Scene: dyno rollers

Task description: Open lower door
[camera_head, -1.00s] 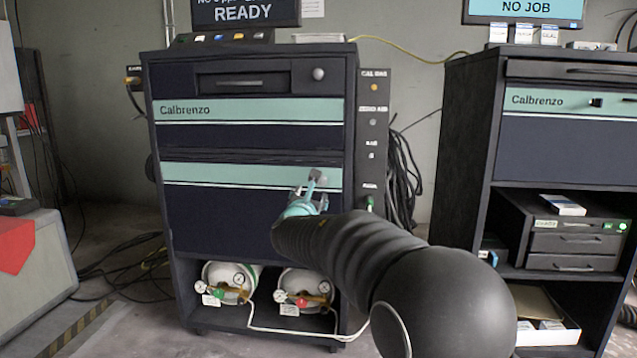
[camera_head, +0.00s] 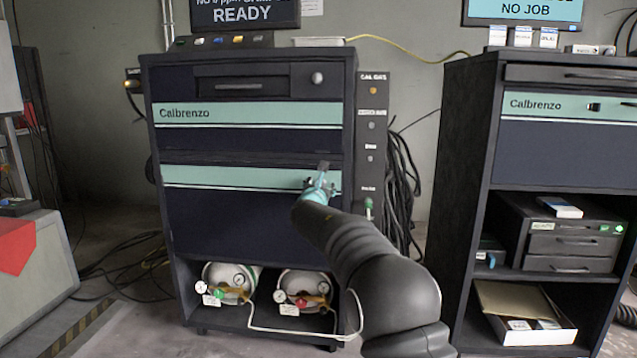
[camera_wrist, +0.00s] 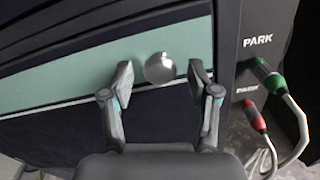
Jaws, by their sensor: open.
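The lower door (camera_head: 215,220) is the dark panel with a teal band across its top, in the left Calbrenzo cabinet. It looks closed. Its round silver knob (camera_wrist: 160,68) shows in the wrist view on the teal band, near the door's right edge. My gripper (camera_wrist: 160,78) is open, with one finger on each side of the knob in that view. I cannot tell whether either finger touches it. In the head view my gripper (camera_head: 321,180) is at the right end of the teal band and hides the knob.
A side panel (camera_head: 372,130) with ports runs along the cabinet's right edge. Plugged green and red connectors (camera_wrist: 268,75) with cables sit right of the door. A second cabinet (camera_head: 462,190) stands to the right. Floor in front is open.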

